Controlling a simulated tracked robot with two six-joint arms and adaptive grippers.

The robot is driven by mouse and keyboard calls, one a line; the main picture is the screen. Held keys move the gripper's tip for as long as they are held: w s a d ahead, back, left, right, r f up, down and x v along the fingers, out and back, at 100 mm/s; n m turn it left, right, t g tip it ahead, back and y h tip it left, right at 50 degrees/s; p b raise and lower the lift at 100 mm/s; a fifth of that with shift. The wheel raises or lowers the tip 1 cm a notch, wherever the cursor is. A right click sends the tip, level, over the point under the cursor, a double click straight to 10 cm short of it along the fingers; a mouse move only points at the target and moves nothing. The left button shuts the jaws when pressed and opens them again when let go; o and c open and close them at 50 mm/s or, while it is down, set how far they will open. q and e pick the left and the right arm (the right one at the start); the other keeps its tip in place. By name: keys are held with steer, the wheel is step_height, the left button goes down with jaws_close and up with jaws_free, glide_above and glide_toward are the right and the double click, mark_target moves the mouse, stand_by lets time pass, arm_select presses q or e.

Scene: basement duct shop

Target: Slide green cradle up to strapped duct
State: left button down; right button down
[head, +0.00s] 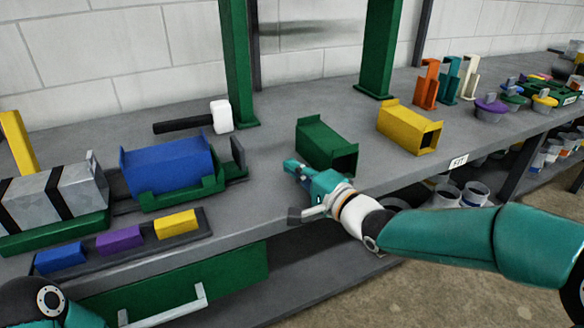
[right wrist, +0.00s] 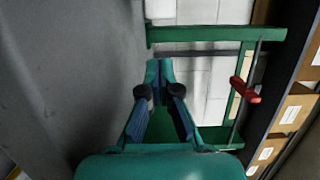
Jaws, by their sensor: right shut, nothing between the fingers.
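The green cradle (head: 205,190) sits on the bench at left with a blue duct piece (head: 168,168) resting in it. The strapped duct (head: 50,195) is silver with black straps and lies on a green support at the far left. A gap with a dark track part (head: 117,187) shows between the strapped duct and the blue piece. My right gripper (head: 292,190) is shut and empty, above the bench front edge, to the right of the cradle and apart from it. Its fingers show in the right wrist view (right wrist: 160,85). My left gripper is out of view.
A dark tray (head: 205,222) with blue, purple and yellow blocks lies in front of the cradle. A black-handled mallet (head: 190,122) lies behind it. A green duct (head: 320,142) and yellow duct (head: 402,128) stand near my right gripper. Bare bench lies between cradle and gripper.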

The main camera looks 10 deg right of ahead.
mark_target(231, 169)
steer(key=x, duration=0.7)
steer(key=shift+a, duration=0.45)
steer(key=a, duration=0.3)
steer(key=shift+s+a, duration=0.1)
steer(key=shift+s, duration=0.25)
steer(key=shift+a+b, duration=0.3)
steer(key=shift+a, duration=0.05)
steer(key=shift+s, duration=0.1)
steer(key=shift+s+a+f+b, duration=0.1)
steer(key=shift+a+b, duration=0.2)
steer(key=shift+a, duration=0.05)
steer(key=a+b, duration=0.1)
steer(key=a, duration=0.1)
steer(key=s+a+b, duration=0.1)
steer(key=a, duration=0.1)
steer(key=shift+s+f, duration=0.1)
steer(key=shift+s+a+r, duration=0.15)
steer(key=shift+a+r, duration=0.05)
steer(key=shift+a, duration=0.1)
